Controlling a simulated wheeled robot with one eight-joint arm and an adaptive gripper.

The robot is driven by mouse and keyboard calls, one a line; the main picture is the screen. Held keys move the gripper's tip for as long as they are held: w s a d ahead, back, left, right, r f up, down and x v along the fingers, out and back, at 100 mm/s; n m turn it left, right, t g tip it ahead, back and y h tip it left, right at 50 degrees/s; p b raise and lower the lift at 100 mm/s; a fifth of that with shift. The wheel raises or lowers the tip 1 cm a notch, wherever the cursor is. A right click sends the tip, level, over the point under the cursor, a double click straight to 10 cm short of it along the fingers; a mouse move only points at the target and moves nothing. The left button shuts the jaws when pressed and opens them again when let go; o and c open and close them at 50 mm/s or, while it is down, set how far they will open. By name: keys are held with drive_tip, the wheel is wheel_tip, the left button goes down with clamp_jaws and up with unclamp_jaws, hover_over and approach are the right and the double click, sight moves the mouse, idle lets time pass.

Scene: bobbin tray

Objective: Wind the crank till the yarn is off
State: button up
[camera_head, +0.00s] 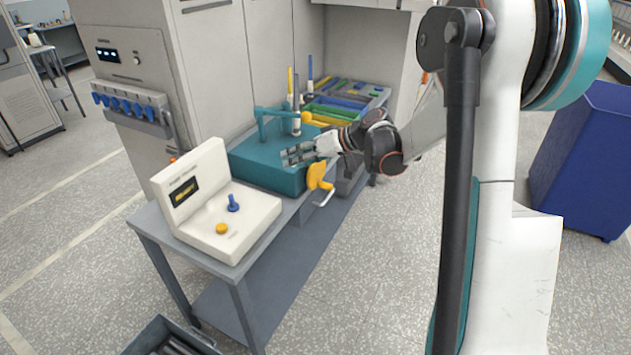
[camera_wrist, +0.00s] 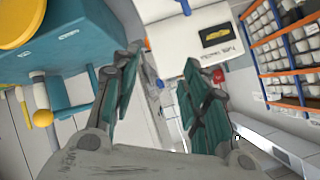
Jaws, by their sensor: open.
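A teal machine box (camera_head: 262,160) stands on the grey table, with a teal arm (camera_head: 272,112) and an upright spindle (camera_head: 296,122) on top. A yellow crank part (camera_head: 318,177) with a thin pale handle (camera_head: 327,198) is on its near right side. My gripper (camera_head: 285,157) is open and empty, in front of or over the box, just left of the crank. In the wrist view my open fingers (camera_wrist: 162,85) have nothing between them. The teal box (camera_wrist: 75,42) shows there with a round yellow part (camera_wrist: 18,22) at the corner. I cannot make out the yarn clearly.
A white console (camera_head: 215,205) with a small display, a blue knob and a yellow button stands on the near table end. Coloured trays (camera_head: 340,100) lie behind the box. A grey cabinet (camera_head: 130,80) backs the table. A blue bin (camera_head: 585,160) stands right. Floor between is clear.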

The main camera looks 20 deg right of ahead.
drive_tip(key=w+d+f+n+t+y+b, duration=0.15)
drive_tip(key=w+d+f, duration=0.25)
drive_tip(key=d+f, duration=0.45)
drive_tip(key=n+t+y+b, duration=0.2)
drive_tip(key=t, duration=0.2)
approach(331, 188)
drive_tip(key=b+x, duration=0.1)
drive_tip(key=x, duration=0.2)
drive_tip(key=b+x, duration=0.1)
drive_tip(key=x, duration=0.3)
drive_tip(key=b+x, duration=0.1)
drive_tip(key=x, duration=0.2)
drive_tip(key=shift+w+d+f+b, duration=0.3)
drive_tip(key=shift+w+f+b, duration=0.1)
drive_tip(key=shift+w, duration=0.05)
drive_tip(key=shift+w+a+r+t+h, duration=0.1)
drive_tip(key=shift+w+a+t+h, duration=0.15)
drive_tip(key=shift+w+a+h, duration=0.25)
drive_tip(key=shift+w, duration=0.1)
drive_tip(key=shift+y, duration=0.35)
clamp_jaws()
